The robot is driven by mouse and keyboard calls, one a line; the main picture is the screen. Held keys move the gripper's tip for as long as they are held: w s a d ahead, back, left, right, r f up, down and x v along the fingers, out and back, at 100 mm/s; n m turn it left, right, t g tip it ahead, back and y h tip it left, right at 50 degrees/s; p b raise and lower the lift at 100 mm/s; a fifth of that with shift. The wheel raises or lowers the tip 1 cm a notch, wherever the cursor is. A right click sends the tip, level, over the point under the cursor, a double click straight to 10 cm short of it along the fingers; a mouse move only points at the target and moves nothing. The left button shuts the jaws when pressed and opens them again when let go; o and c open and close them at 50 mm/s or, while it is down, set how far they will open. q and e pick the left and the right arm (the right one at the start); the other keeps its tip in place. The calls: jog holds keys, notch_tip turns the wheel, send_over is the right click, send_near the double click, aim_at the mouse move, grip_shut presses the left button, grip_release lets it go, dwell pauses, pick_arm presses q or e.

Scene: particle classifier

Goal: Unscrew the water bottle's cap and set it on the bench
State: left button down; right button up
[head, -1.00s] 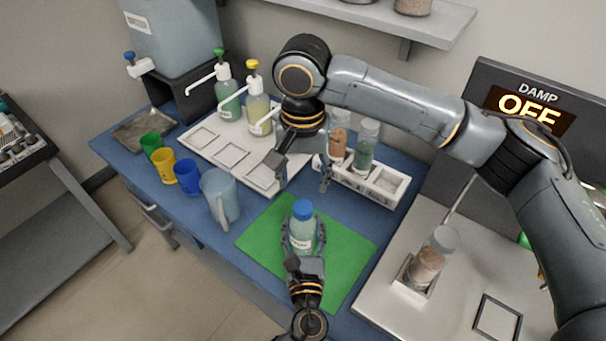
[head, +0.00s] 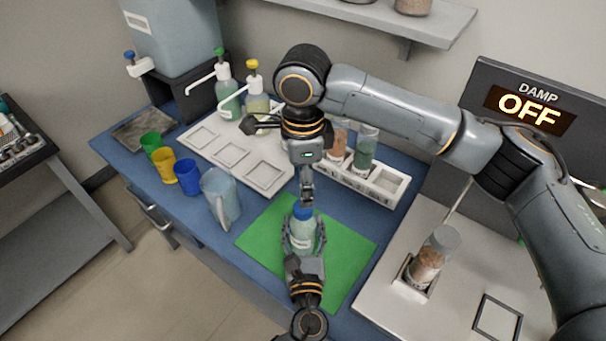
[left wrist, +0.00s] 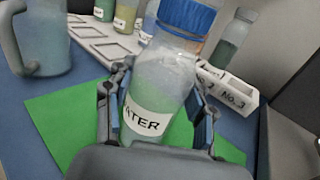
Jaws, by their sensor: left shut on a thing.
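The water bottle (head: 301,240) stands upright over the green mat (head: 345,250), with its blue cap (head: 303,213) on top. In the left wrist view the clear bottle (left wrist: 155,88) shows a label reading "ATER", and the blue cap (left wrist: 187,17) sits on its neck. My left gripper (head: 304,232) is shut on the bottle's body, one finger on each side. My right gripper (head: 306,197) points down directly above the cap, its tips at or very near it. Its fingers are seen edge-on, so their gap and any contact are hidden.
A jug (head: 220,195) and green, yellow and blue cups stand left of the mat. Pump bottles stand on a white tray (head: 232,155) behind. A vial rack (head: 385,188) is behind right. A jar stands on the pale surface (head: 440,305) at right. The mat's right side is clear.

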aim_at(305, 213)
notch_tip(305, 213, down, 7)
jog(key=shift+r, duration=0.2)
grip_shut()
dwell(0.3)
